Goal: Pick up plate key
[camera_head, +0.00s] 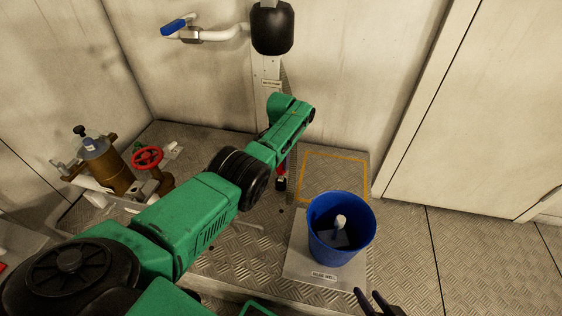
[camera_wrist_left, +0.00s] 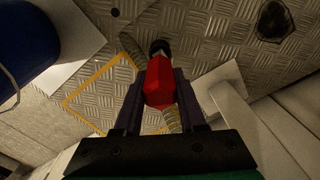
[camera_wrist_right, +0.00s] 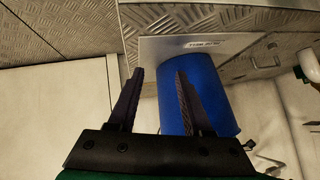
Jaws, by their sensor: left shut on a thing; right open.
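A red tool with a black end, which I take to be the plate key (camera_wrist_left: 158,88), is between the fingers of my left gripper (camera_wrist_left: 160,78) in the left wrist view. In the head view the red and black tool (camera_head: 281,182) shows below the end of my green left arm, which hides most of that gripper. The tool's black end points down over the patterned metal floor; I cannot tell whether it touches it. My right gripper (camera_head: 372,302) is open and empty, in front of the blue bucket. Its two spread fingers show in the right wrist view (camera_wrist_right: 158,75).
The blue bucket (camera_head: 325,248), holding a pale object (camera_head: 341,222), stands on a labelled plate (camera_head: 297,262). A yellow-outlined floor panel (camera_head: 333,178) lies behind it. A brown valve body (camera_head: 113,172) with a red handwheel (camera_head: 147,159) stands left. A blue-handled tap (camera_head: 175,28) is on the wall.

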